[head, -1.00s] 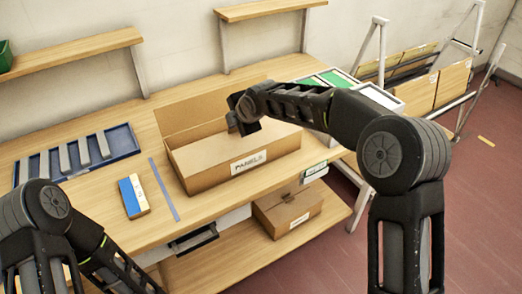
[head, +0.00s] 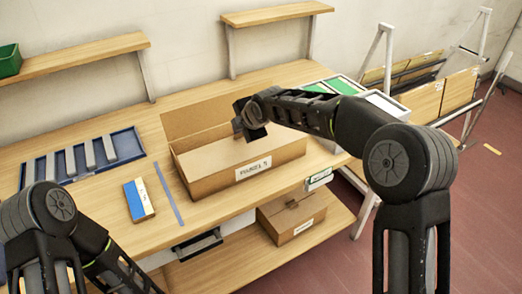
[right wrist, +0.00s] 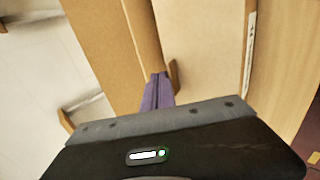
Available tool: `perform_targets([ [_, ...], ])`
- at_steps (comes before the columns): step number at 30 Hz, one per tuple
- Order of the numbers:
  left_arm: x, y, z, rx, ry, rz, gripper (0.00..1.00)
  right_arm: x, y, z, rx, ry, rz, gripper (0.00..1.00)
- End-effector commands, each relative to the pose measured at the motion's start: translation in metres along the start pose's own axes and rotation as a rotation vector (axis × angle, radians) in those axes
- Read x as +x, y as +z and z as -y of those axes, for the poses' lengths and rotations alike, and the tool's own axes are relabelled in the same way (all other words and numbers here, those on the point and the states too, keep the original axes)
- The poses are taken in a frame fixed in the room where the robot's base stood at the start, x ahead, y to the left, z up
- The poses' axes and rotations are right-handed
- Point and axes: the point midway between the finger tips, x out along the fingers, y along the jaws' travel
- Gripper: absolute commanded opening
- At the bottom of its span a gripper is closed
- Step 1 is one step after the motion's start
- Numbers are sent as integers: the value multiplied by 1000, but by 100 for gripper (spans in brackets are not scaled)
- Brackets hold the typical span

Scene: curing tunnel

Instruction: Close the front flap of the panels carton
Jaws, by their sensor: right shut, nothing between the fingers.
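The panels carton (head: 268,172) is an open-topped brown box on the bench, with a white label on its front wall. Its back flap (head: 200,118) stands up. Its front flap (head: 225,156) appears folded inward, lying nearly flat over the opening; in the right wrist view it is the broad tan panel (right wrist: 205,50), with a gap along its far edge. My right gripper (head: 238,127) is shut and empty at the carton, near that far edge; its fingers (right wrist: 158,92) show in the right wrist view. Contact with the flap is unclear. My left gripper is out of view.
A blue tray (head: 130,146) with grey strips lies at the left of the bench. A blue-and-white box (head: 139,199) and a blue strip (head: 168,195) lie left of the carton. Another carton (head: 291,219) sits on the lower shelf. Green panels (head: 341,86) are behind right.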

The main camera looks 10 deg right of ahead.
Motion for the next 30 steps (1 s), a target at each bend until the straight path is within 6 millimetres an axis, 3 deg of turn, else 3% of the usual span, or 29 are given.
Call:
perform_targets([
  [10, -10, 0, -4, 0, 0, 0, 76, -11, 0, -11, 0, 1, 0, 0],
  [24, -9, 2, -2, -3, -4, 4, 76, -12, 0, -11, 0, 1, 0, 0],
  [30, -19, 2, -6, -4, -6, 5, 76, -31, -6, -26, 0, 2, 1, 0],
])
